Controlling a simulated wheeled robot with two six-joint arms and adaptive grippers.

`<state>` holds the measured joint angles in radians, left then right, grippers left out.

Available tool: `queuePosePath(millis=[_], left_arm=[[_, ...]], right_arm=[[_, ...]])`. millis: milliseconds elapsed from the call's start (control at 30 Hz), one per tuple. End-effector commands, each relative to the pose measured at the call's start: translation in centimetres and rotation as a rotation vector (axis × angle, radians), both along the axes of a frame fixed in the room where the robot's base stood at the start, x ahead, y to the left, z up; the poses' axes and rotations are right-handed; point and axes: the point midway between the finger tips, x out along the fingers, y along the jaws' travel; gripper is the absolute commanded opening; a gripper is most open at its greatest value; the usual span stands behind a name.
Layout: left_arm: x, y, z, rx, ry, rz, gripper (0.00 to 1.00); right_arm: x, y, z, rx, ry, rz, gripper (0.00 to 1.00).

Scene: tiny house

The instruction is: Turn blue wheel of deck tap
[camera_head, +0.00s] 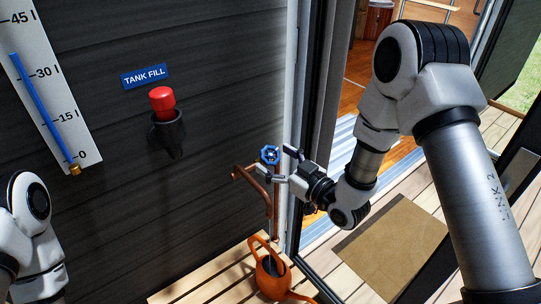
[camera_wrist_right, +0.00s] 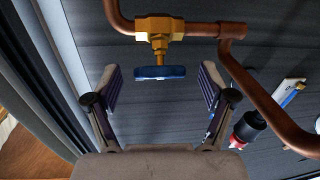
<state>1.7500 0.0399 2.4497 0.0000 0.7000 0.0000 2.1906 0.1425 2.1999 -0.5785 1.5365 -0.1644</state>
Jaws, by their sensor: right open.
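The deck tap's blue wheel (camera_head: 270,155) sits on a copper pipe by the dark wall, near the door frame. In the right wrist view the blue wheel (camera_wrist_right: 160,72) shows edge-on below a brass valve body (camera_wrist_right: 160,28). My right gripper (camera_head: 279,165) is at the wheel, with its fingers spread. In the right wrist view the open fingers (camera_wrist_right: 158,82) stand on either side of the wheel, with a gap on both sides. My left arm shows at the lower left of the head view, but its gripper is out of view.
The copper pipe (camera_head: 268,192) runs down beside the door frame. An orange watering can (camera_head: 271,275) stands on the wooden deck below. A red button (camera_head: 162,99) under a "TANK FILL" sign (camera_head: 144,76) and a level gauge (camera_head: 40,60) are on the wall. A doormat (camera_head: 393,245) lies right.

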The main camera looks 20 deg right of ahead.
Motion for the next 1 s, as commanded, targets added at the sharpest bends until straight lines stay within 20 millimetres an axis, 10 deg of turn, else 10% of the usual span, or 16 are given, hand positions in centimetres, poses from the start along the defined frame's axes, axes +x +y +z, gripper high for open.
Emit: queuePosePath(millis=[367,567,1000], left_arm=[[0.0,0.0,0.1,0.000,0.000,0.000,0.40],[0.0,0.0,0.1,0.000,0.000,0.000,0.40],[0.0,0.0,-0.1,0.000,0.000,0.000,0.40]], right_arm=[[1.8,0.8,0.0,0.002,0.000,-0.001,0.83],[1.8,0.8,0.0,0.001,0.000,0.000,0.22],[1.7,1.1,0.1,0.105,0.039,-0.150,0.22]])
